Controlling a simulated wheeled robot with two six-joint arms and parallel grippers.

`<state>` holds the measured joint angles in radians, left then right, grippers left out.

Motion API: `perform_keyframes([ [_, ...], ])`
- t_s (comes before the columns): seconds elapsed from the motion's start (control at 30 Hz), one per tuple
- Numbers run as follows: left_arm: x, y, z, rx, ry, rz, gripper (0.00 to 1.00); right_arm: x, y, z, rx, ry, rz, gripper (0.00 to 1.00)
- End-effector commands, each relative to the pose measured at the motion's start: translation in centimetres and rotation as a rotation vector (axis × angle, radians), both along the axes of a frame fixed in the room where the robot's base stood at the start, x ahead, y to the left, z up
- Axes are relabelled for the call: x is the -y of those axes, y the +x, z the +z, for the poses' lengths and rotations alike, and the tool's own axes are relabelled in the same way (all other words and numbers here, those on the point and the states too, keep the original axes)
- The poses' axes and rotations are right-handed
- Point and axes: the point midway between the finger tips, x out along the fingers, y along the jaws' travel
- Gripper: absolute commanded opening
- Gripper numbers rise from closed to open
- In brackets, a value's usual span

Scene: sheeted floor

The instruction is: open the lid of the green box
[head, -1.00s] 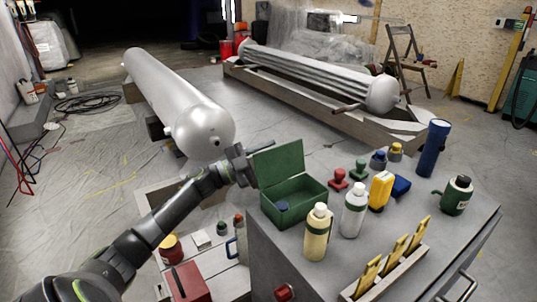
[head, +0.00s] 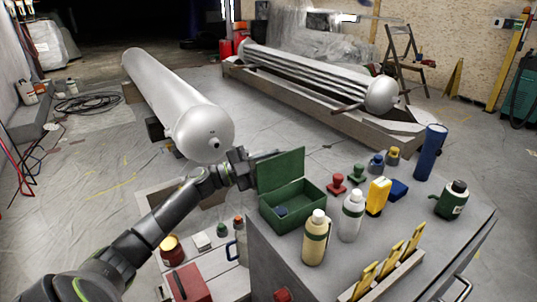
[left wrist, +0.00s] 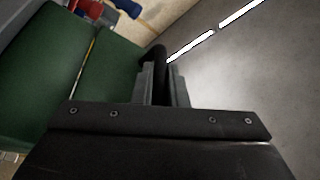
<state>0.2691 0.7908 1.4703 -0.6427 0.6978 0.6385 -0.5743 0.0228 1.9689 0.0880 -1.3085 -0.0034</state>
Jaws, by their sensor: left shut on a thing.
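The green box (head: 292,214) stands at the back left corner of the grey cabinet top. Its lid (head: 281,170) is raised, roughly upright at the back left side, and the inside is exposed with a small dark blue thing in it. My left gripper (head: 262,158) is at the lid's upper left edge, partly hidden behind the lid. In the left wrist view the green lid (left wrist: 45,75) fills the left side, and my gripper fingers (left wrist: 160,85) are close together beside it. The exact contact is hard to see. My right gripper is not in view.
A wooden rack (head: 385,276) lies in front. Red and green stamps stand right of the box.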

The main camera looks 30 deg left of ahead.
Motion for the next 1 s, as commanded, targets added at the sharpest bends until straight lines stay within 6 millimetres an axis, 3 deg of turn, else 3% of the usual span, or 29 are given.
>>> perform_keyframes([
  [0.4,0.22,-0.10,0.07,0.013,0.032,0.000,0.00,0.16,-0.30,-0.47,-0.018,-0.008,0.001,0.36],
  [0.43,0.22,-0.10,0.07,0.013,0.032,0.000,0.15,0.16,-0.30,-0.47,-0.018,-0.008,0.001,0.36],
  [0.6,0.21,-0.10,0.09,0.012,0.032,-0.001,0.34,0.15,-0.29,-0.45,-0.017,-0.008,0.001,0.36],
  [1.0,-0.68,-1.03,-0.34,0.009,0.034,0.001,0.34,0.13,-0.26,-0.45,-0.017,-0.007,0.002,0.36],
])
